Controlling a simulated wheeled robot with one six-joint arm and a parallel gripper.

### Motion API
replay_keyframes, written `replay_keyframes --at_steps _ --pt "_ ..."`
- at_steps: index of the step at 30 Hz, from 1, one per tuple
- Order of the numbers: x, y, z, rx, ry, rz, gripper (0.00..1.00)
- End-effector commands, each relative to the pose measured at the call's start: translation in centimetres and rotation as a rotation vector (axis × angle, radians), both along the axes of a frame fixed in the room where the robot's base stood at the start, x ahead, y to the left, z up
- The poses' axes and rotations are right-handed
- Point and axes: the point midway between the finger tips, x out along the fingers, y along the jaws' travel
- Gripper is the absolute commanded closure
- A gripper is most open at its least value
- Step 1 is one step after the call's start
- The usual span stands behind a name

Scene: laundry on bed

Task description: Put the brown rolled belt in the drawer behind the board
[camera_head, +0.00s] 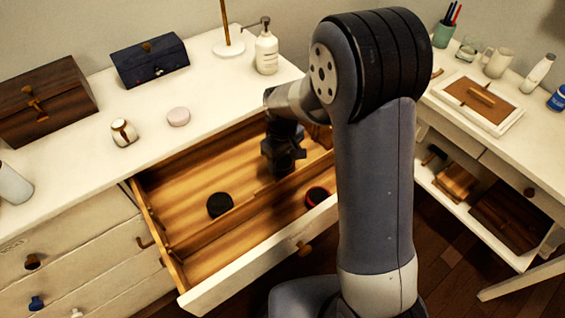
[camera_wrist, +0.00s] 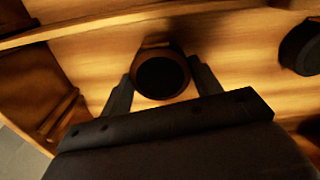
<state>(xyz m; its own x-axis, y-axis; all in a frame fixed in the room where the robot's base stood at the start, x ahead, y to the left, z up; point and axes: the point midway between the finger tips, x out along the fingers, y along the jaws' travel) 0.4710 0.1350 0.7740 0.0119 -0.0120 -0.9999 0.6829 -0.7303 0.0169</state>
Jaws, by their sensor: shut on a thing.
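The brown rolled belt (camera_wrist: 143,52) is between the two fingers of my gripper (camera_wrist: 160,82) in the wrist view. The gripper is shut on it; its dark round top faces the camera. In the head view my gripper (camera_head: 283,168) is down inside the open drawer (camera_head: 215,292), and the belt is hidden there. The board (camera_head: 205,232) runs along the drawer; it also shows at the top of the wrist view (camera_wrist: 110,22). My gripper appears to be on the board's back side. I cannot tell whether the belt touches the drawer floor.
A black roll (camera_head: 220,204) lies left of my gripper; a roll with red (camera_head: 317,197) lies in front of the board. The drawer floor at the left is clear. A desk (camera_head: 455,118) stands right.

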Motion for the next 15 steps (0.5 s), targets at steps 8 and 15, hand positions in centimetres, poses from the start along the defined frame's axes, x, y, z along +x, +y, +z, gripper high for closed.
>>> replay_keyframes --at_steps 8,15 --pt "0.0 0.0 -1.6 0.0 -0.001 0.0 0.66" --pt "0.0 0.0 -1.9 0.0 0.0 0.0 0.37"
